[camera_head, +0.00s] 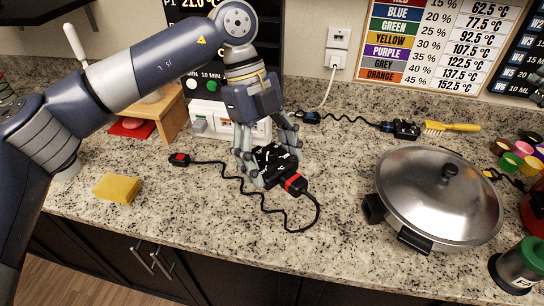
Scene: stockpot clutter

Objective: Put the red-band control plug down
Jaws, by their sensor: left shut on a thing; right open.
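My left gripper (268,158) points down over the counter, with its fingers shut around the red-band control plug. The red-band control plug (271,168) is a black block with a red band (295,184) where its cord leaves. The block is tilted, its banded end toward the lower right; whether it touches the counter is unclear. Its black coiled cord loops in front and runs left to a small red-marked plug end (180,159) on the counter.
A lidded steel pan (438,190) stands on the right. A blue-marked control plug (405,130) lies at the back, with a yellow brush (452,127) beside it. A yellow sponge (117,188) lies at left. The granite counter (215,215) is mostly clear in front.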

